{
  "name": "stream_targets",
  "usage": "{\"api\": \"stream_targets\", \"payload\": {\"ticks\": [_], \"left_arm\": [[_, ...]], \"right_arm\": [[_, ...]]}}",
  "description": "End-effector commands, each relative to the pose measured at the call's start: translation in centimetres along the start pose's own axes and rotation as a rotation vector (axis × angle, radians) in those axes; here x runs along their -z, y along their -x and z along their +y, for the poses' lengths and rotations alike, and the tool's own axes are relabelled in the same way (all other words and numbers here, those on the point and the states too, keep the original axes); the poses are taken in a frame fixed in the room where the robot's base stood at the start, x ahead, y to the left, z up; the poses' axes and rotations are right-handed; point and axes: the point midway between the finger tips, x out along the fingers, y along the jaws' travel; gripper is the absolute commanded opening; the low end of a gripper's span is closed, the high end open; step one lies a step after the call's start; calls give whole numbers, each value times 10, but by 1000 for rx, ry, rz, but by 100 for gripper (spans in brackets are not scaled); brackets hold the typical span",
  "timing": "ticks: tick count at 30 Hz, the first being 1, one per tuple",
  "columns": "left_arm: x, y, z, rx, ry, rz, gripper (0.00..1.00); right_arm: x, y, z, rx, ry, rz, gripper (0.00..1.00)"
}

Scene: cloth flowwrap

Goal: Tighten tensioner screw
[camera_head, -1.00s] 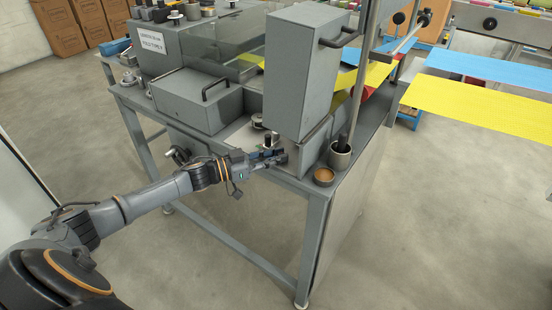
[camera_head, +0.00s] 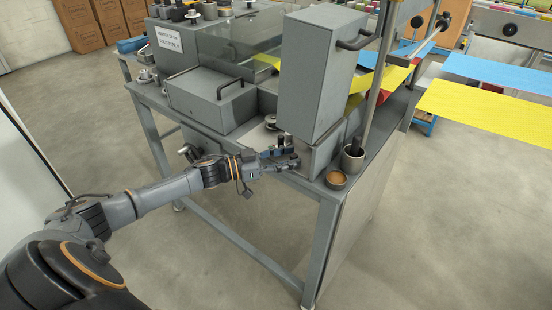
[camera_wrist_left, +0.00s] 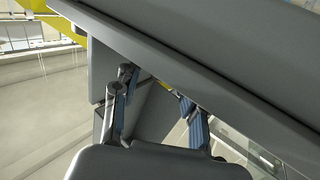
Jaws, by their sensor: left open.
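My left gripper (camera_head: 284,158) reaches in from the left over the front edge of the grey machine table (camera_head: 262,136), just below the tall grey box (camera_head: 318,75). Its fingers are apart. In the left wrist view the gripper (camera_wrist_left: 160,100) shows two dark fingers with blue pads, spread open, close to a large grey surface (camera_wrist_left: 200,65). A small yellow and dark piece (camera_wrist_left: 163,87) shows between the fingers, too small to identify. I cannot pick out the tensioner screw with certainty; the gripper and box may hide it. My right gripper is not in view.
A metal cup (camera_head: 353,158) and a brown round dish (camera_head: 336,180) stand at the table's front right corner. An upright post (camera_head: 380,80) rises behind them. A low grey box with a handle (camera_head: 212,98) lies left. The floor (camera_head: 440,230) at right is clear.

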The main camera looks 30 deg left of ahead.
Motion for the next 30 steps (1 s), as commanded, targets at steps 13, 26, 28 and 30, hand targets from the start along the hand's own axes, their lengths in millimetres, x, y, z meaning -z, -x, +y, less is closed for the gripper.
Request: {"api": "stream_targets", "payload": {"ticks": [13, 26, 28, 30], "left_arm": [[-2, 80, 0, 1, 1, -6, 43], [0, 116, 0, 0, -1, 0, 43], [1, 116, 0, 0, -1, 1, 43], [1, 116, 0, 0, -1, 1, 43]], "right_arm": [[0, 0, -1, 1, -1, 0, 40], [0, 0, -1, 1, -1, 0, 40], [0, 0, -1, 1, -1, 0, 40], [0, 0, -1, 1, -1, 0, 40]]}}
